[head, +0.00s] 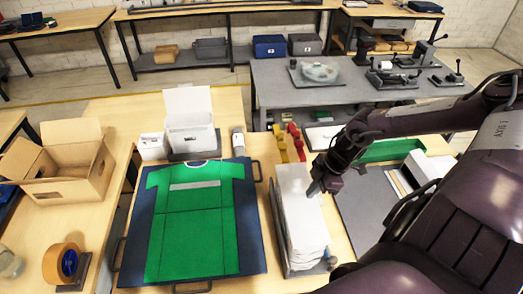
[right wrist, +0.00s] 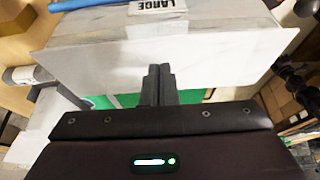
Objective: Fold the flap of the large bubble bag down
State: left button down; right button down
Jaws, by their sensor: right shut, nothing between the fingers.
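A stack of white bags (head: 305,240) lies in a dark tray on the table, right of the green shirt. My right gripper (head: 314,189) is shut and empty, with its tips at the stack's right edge. In the right wrist view the closed fingers (right wrist: 160,72) point at a broad white sheet (right wrist: 90,62), which looks like a bag flap. Whether they touch it I cannot tell. Behind it is a pale surface with a label reading LARGE (right wrist: 156,5). My left gripper is not in view.
A green shirt (head: 165,225) lies flat on a dark blue board (head: 256,255). A white open box (head: 190,140) stands behind it. An open cardboard box (head: 75,190) and a tape roll (head: 60,265) are at left. A grey mat (head: 365,205) lies right of the stack.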

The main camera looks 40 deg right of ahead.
notch_tip(320, 180, up, 3)
jog(key=p, duration=0.3)
jog(key=shift+r, duration=2.55)
jog(key=shift+s, duration=0.1)
